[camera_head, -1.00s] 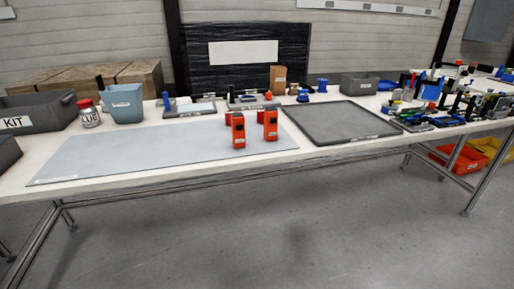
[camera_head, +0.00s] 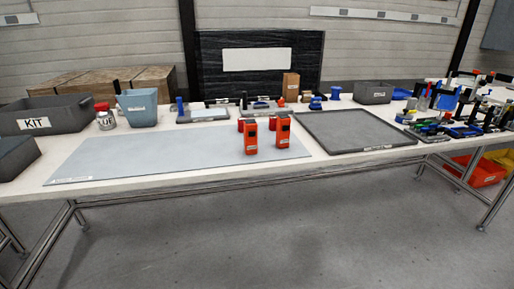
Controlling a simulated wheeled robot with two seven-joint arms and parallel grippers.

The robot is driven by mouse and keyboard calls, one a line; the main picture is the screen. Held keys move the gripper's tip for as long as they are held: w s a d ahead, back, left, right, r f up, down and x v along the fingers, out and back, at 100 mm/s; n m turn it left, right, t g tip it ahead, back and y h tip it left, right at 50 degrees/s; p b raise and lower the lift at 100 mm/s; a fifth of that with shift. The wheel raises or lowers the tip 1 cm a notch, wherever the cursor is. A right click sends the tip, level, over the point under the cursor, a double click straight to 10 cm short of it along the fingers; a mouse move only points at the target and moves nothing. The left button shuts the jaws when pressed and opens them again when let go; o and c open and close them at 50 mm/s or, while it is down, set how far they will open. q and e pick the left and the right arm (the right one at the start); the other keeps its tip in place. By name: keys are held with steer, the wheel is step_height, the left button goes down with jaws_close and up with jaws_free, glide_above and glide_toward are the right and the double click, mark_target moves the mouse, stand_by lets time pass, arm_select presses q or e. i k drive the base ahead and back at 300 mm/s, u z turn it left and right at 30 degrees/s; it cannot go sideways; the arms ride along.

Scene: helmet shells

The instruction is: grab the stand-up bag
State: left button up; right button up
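A small brown upright item (camera_head: 291,86) that looks like the stand-up bag stands at the back of the long white table, in front of the black wrapped panel. It is small in the view and its lower part is close to other small items. Neither of my grippers shows in the head view.
Two orange devices (camera_head: 251,137) stand on the grey mat (camera_head: 140,158). A dark framed tray (camera_head: 358,131) lies to their right. A KIT bin (camera_head: 45,118), a jar (camera_head: 106,120) and a blue-grey bin (camera_head: 138,108) stand left. Clamps and tools crowd the right end.

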mark_target(139, 107)
steer(key=u, duration=0.2)
steer(key=i, duration=1.2)
steer(key=u, duration=1.45)
steer(key=k, duration=0.55)
steer(key=u, duration=0.3)
